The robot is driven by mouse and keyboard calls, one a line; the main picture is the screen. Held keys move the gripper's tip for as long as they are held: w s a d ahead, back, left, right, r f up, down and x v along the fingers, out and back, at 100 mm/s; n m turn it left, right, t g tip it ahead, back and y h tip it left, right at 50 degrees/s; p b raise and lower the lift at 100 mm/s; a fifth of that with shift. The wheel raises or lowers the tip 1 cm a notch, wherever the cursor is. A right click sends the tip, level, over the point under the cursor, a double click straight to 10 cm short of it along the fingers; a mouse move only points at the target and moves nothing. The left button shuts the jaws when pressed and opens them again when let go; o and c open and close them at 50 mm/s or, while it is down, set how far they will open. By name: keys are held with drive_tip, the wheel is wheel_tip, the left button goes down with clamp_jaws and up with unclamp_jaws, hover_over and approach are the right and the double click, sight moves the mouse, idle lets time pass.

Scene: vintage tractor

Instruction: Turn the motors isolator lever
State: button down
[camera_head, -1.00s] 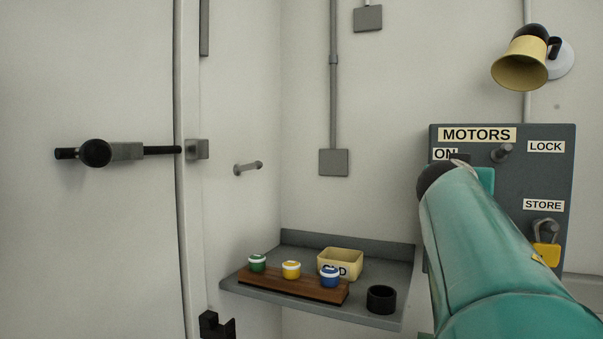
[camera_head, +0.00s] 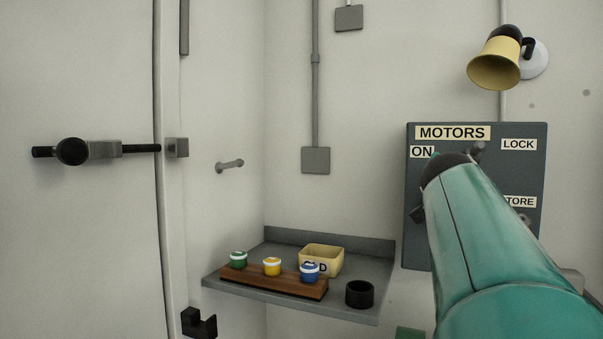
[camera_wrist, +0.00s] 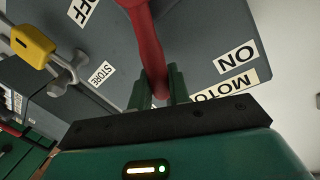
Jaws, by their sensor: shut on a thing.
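The grey motors isolator panel (camera_head: 420,235) is on the wall at the right of the head view, labelled MOTORS, ON, LOCK and STORE. My teal arm covers its lower middle and hides the lever there. In the wrist view the panel (camera_wrist: 190,40) appears turned over, with the red lever (camera_wrist: 146,35) running from the top edge down to my gripper (camera_wrist: 160,90). My gripper's green fingers are shut on the lever's end, between the STORE and ON labels. An OFF label is at the upper left. A yellow padlock (camera_wrist: 33,42) hangs near the STORE label.
A grey shelf (camera_head: 355,312) at the corner holds a wooden rack (camera_head: 270,283) with three lidded pots, a cream box (camera_head: 322,258) and a black cup (camera_head: 360,294). A yellow lamp (camera_head: 494,66) is above the panel. A door with a black latch (camera_head: 72,151) is at left.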

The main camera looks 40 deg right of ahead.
drive_tip(key=shift+s+d+f, duration=0.15)
drive_tip(key=shift+d, duration=0.05)
drive_tip(key=shift+m, duration=0.3)
